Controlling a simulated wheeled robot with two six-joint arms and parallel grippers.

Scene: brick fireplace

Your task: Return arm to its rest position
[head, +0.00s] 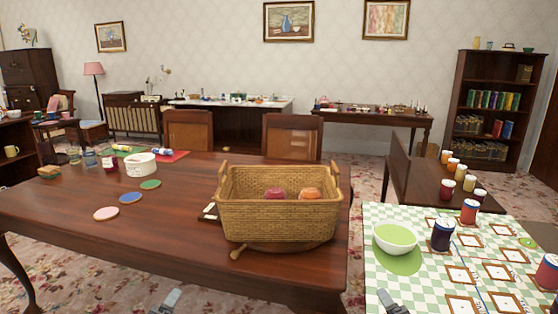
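My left gripper (169,301) shows only as a small grey tip at the bottom edge of the head view, in front of the dark wooden table. My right gripper (392,303) shows as a similar grey tip at the bottom edge, at the left side of the checkered cloth. The rest of both arms is out of the picture. The fingers are too small and cut off to tell whether they are open or shut. No held object is visible at either tip.
A wicker basket (280,222) with a red and an orange item stands at the dark table's (120,230) right end. A green-white bowl (395,238), jars and framed cards stand on the checkered cloth (385,290) at right. Floor shows between the two tables.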

